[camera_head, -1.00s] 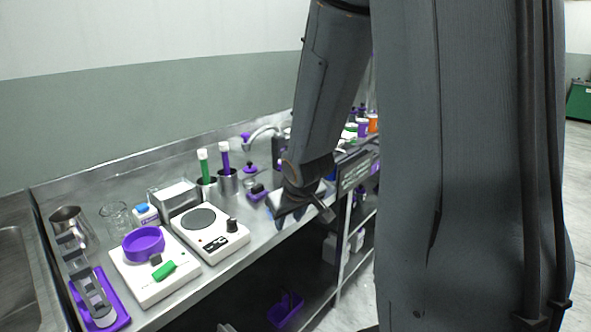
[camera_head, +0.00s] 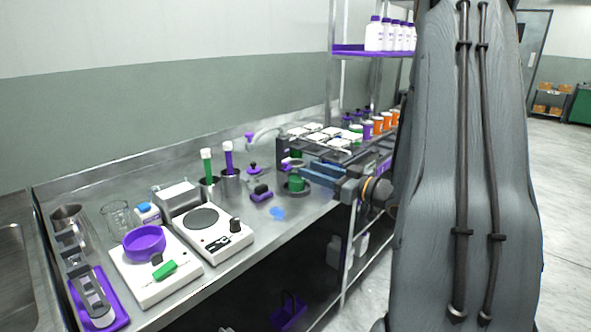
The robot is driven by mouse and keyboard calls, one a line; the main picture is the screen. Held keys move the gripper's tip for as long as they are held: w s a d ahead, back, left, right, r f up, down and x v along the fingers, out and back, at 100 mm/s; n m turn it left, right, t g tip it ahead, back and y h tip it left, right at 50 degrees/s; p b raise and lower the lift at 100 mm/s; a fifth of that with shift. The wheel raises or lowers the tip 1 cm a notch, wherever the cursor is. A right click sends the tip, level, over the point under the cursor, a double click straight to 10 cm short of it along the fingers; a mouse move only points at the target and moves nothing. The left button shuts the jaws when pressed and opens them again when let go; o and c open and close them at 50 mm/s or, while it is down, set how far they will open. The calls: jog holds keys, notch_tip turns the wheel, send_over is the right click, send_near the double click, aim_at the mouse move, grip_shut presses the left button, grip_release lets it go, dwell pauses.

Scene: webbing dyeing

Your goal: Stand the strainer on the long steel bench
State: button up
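The long steel bench (camera_head: 225,272) runs from the lower left toward the back right along the wall. I cannot single out the strainer with certainty. My gripper (camera_head: 308,170) is over the right part of the bench, with its blue-grey fingers pointing left. A green cylinder (camera_head: 296,184) on a dark round base is just below the fingertips. A small purple and white piece (camera_head: 290,164) shows by the fingertips. I cannot tell whether the fingers touch or hold either one, nor how wide they are apart.
Left on the bench are a white scale with a purple bowl (camera_head: 144,243), a hotplate (camera_head: 203,234) and tubes in steel cups (camera_head: 229,184). A dark rack with white blocks (camera_head: 325,136) and several jars stand behind my gripper.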

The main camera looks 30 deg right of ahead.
aim_at(287, 164)
jog(key=x, duration=0.3)
jog(key=p+x, duration=0.1)
jog(key=x, duration=0.3)
jog(key=shift+a+p, duration=0.3)
jog(key=shift+a, duration=0.15)
jog(key=shift+c, duration=0.5)
grip_shut()
